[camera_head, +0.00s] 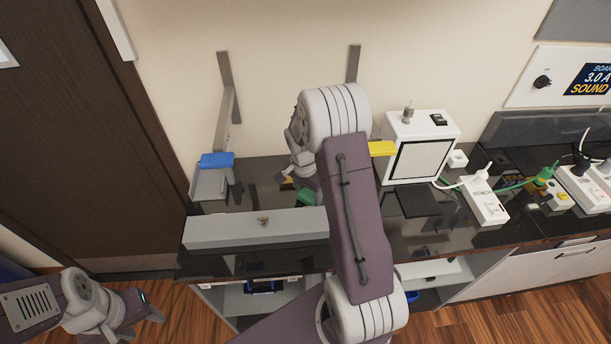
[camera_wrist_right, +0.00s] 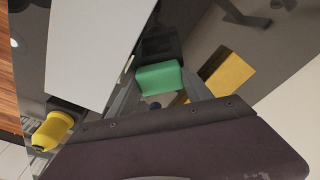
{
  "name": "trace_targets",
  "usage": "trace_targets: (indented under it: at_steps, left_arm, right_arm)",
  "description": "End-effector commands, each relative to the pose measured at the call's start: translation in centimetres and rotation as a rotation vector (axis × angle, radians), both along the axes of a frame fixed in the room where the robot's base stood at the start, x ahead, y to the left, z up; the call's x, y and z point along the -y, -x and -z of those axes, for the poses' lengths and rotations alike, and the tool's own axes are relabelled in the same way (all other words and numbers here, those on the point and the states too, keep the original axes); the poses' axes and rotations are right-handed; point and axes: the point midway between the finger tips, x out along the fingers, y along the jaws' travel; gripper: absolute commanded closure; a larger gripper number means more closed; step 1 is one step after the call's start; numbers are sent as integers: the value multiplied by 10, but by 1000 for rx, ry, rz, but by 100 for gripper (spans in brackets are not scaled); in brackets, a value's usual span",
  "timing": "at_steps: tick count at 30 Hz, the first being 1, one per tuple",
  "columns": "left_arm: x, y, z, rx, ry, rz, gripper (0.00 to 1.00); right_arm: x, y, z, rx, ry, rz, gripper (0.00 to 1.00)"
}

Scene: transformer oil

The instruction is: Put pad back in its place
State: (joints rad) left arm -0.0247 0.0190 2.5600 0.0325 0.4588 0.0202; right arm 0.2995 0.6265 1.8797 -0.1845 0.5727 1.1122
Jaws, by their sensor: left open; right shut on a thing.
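A green block (camera_wrist_right: 159,77) sits between the fingers of my right gripper (camera_wrist_right: 158,95) in the right wrist view, with a dark block (camera_wrist_right: 160,43) just beyond it. The gripper is shut on the green block, and it is low over the dark counter. In the head view the green block (camera_head: 306,198) shows beside my right arm, which hides most of the right gripper. I cannot tell for certain which thing is the pad. My left gripper (camera_head: 152,311) is open and empty at the lower left, away from the counter.
A yellow block (camera_wrist_right: 230,75) lies close right of the green one. A long grey box (camera_head: 255,229) lies along the counter front. A grey holder with a blue top (camera_head: 216,160) stands left. A white box (camera_head: 421,148) and power strips (camera_head: 485,206) stand right.

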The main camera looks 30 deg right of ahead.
Motion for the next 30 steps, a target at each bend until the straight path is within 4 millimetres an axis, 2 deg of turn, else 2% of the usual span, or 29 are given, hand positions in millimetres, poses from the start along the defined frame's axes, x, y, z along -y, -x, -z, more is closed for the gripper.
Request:
trace_targets:
  at_steps: [9,10,12,13,21,23,30]
  left_arm:
    - [0,0,5,0,0,0,53]
    - [0,0,5,0,0,0,53]
    - [0,0,4,0,0,0,53]
    - [0,0,4,0,0,0,53]
    - [0,0,5,0,0,0,53]
    - [0,0,5,0,0,0,53]
    - [0,0,8,0,0,0,53]
  right_arm:
    - [0,0,6,0,0,0,81]
    - [0,0,6,0,0,0,39]
    - [0,0,5,0,0,0,20]
    - [0,0,5,0,0,0,16]
    - [-1,0,0,1,1,1,16]
    - [-1,0,-9,4,1,2,16]
    - [-8,1,-62,4,1,0,16]
